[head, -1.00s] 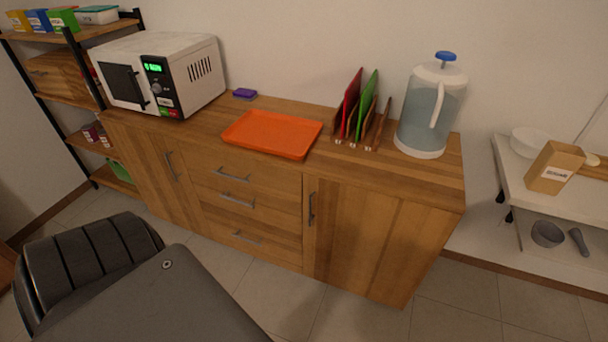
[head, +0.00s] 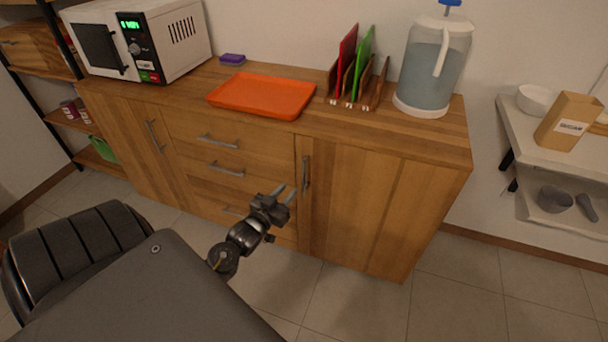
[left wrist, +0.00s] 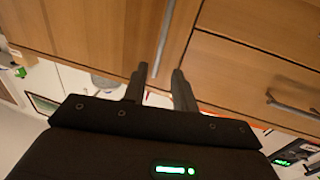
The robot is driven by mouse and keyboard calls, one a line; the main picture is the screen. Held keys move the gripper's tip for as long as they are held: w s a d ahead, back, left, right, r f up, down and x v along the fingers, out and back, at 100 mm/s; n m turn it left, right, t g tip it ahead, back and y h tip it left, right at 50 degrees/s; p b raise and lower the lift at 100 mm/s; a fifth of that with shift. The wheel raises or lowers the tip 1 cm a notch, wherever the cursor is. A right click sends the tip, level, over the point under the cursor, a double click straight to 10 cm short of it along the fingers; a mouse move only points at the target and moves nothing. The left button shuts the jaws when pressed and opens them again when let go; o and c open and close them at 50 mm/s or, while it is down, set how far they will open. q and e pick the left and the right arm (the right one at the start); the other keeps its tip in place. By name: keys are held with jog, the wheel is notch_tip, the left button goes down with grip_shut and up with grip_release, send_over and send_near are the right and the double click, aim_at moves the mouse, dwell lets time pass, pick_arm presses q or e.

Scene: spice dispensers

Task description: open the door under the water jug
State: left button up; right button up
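The water jug (head: 432,70), clear with a white handle and blue knob, stands on the right end of the wooden cabinet's top. Below it is the shut wooden door (head: 362,205), with a vertical metal handle (head: 306,174) near its left edge. My left gripper (head: 285,192) is open and empty, in front of the drawers just left of and a little below that handle. In the left wrist view, the door handle (left wrist: 164,36) lies just beyond the two parted fingertips (left wrist: 160,72), and the fingers are not around it. My right gripper is not in view.
Several drawers with bar handles (head: 218,141) sit left of the door, then another door. On top are a microwave (head: 150,40), an orange tray (head: 263,96) and a rack of boards (head: 357,80). The floor in front of the door is clear.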

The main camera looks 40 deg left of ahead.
pick_arm(q)
jog(key=w, duration=0.3)
jog(key=w+a, duration=0.1)
jog(key=w, duration=0.6)
jog(key=shift+w+a+r, duration=0.2)
jog(key=shift+w+a, duration=0.1)
jog(key=shift+w, duration=0.1)
jog(key=shift+c, duration=0.3)
grip_shut()
